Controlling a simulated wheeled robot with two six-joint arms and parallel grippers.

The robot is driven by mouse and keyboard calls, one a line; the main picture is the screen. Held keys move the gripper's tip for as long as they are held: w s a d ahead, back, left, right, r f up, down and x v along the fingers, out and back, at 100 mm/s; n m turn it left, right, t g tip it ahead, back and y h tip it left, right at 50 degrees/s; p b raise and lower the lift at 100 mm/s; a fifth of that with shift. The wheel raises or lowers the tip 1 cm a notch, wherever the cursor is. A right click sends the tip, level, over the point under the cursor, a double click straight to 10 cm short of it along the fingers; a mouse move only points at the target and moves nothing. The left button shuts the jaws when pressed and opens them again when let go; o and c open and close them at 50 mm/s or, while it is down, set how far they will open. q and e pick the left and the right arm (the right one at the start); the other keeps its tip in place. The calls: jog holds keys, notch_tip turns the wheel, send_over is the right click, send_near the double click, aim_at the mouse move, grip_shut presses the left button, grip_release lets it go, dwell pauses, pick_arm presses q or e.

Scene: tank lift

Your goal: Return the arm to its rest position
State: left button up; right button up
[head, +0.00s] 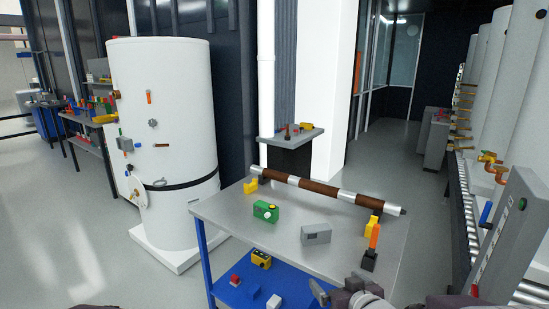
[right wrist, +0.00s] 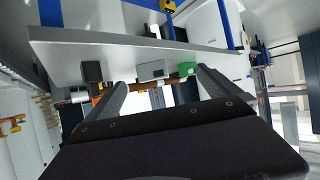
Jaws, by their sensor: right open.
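My right gripper (head: 343,286) is at the bottom edge of the head view, in front of the near right part of a grey-topped cart (head: 225,215). In the right wrist view its two dark fingers (right wrist: 161,78) stand wide apart with nothing between them. The cart top appears beyond the fingers there, with a grey box (right wrist: 151,71) and a green box (right wrist: 187,69) near its edge. No contact with the cart or its items is visible. My left gripper is not in view.
A brown and silver bar (head: 310,187) lies in yellow holders at the cart's back. The cart also carries the green box (head: 265,211), grey box (head: 316,233) and an orange-handled tool (head: 371,247). A white tank (head: 165,130) stands left; a grey panel (head: 505,235) is at right.

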jog(key=s+d+f+m+g+h, duration=0.1)
jog(key=s+f+g, duration=0.45)
jog(key=s, duration=0.35)
jog(key=s+d+f+m+g+h, duration=0.1)
jog(key=s+f+m+g, duration=0.1)
jog(key=s+f+g, duration=0.6)
jog(key=s+r+t+p, duration=0.1)
jog(key=r+p, duration=0.8)
jog(key=r, duration=0.1)
jog(key=s+r+t+p, duration=0.1)
jog(key=s+r+p, duration=0.1)
jog(key=r+p, duration=0.8)
jog(key=shift+s+r+n, duration=0.3)
jog(key=shift+r, duration=0.3)
